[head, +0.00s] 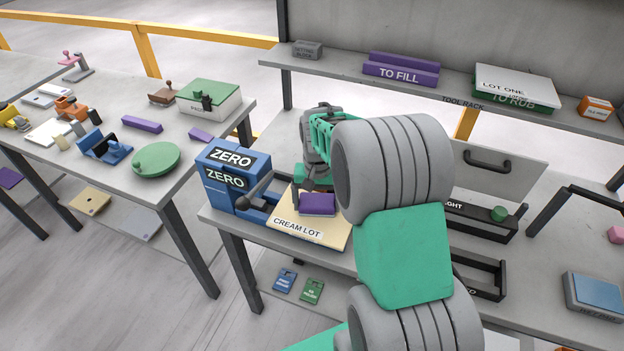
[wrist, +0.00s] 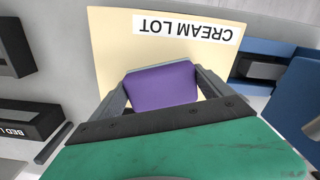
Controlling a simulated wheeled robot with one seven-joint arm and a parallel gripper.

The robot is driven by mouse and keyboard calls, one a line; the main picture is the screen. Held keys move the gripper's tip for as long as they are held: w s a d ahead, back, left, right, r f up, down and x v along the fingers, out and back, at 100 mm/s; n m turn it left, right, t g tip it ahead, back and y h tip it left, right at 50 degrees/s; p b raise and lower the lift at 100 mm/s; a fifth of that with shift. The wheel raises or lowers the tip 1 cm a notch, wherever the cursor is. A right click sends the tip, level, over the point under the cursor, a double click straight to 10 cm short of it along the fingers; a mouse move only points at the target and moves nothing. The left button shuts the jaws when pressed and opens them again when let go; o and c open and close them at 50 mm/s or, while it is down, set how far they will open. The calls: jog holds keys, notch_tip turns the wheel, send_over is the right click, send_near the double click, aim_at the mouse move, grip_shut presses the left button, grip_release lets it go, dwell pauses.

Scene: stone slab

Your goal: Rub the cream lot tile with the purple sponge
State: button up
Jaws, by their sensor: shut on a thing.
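The cream lot tile (head: 328,237) lies flat on the stone slab, with its CREAM LOT label along its front edge. It also shows in the wrist view (wrist: 115,65). My gripper (head: 308,200) is over the tile and shut on the purple sponge (head: 317,205). In the wrist view the sponge (wrist: 162,87) sits between the two fingers of my gripper (wrist: 165,92), with the tile behind it. The sponge is low over the tile; I cannot tell whether it touches it. My arm hides the slab to the right of the tile.
A blue ZERO box (head: 222,190) with a dark lever stands close to the tile's left. Open black trays (head: 470,215) lie to the right. A tool rack shelf (head: 420,88) runs behind, bearing a purple TO FILL block (head: 400,72) and a green TO RUB box (head: 510,98).

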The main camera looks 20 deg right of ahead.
jog(key=shift+w+a+r+p, duration=0.1)
jog(key=shift+w+r+p, duration=0.05)
jog(key=shift+r+p, duration=0.2)
jog(key=shift+s+r+p, duration=0.2)
jog(key=shift+r+p, duration=0.35)
jog(key=shift+r, duration=0.7)
jog(key=shift+w+r+p, duration=0.15)
jog(key=shift+r+p, duration=0.35)
jog(key=shift+r, duration=0.2)
jog(key=shift+r+p, duration=1.05)
jog(key=shift+r, duration=0.7)
